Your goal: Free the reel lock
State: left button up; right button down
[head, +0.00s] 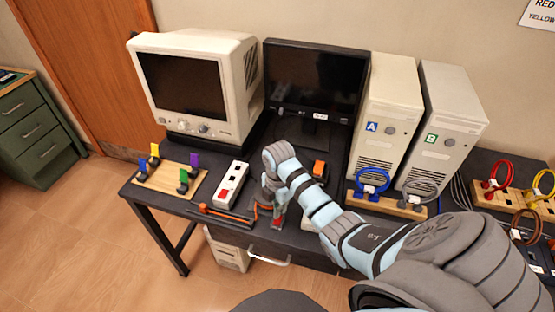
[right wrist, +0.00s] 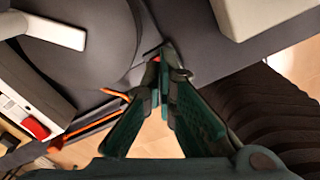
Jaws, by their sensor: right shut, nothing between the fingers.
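My right gripper (head: 272,208) reaches down over the front edge of the desk, left of the dark monitor's stand. In the right wrist view its dark green fingers (right wrist: 160,75) are together at the tips with nothing between them. A small red part (head: 277,221) shows beside the fingers, and a bit of red (right wrist: 155,58) shows at the tips; I cannot tell whether they touch. An orange cable or rod (head: 225,213) lies along the front edge and ends near the gripper. The reel lock cannot be made out clearly; my arm hides part of this area. My left gripper is not in view.
A white power strip (head: 231,181) with a red switch lies left of the gripper. A wooden board (head: 172,180) with coloured pieces is farther left. Two monitors and two beige towers (head: 385,110) stand behind. A drawer handle (head: 268,259) projects below the desk.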

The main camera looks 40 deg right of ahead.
jog(key=shift+s+f, duration=0.1)
jog(key=shift+f+b, duration=0.6)
jog(key=shift+f, duration=0.4)
dwell(0.4)
jog(key=shift+r, duration=0.15)
notch_tip(320, 180, up, 5)
jog(key=p, duration=0.6)
jog(key=shift+r+p, duration=0.45)
jog(key=shift+r, duration=0.5)
jog(key=shift+f, duration=0.1)
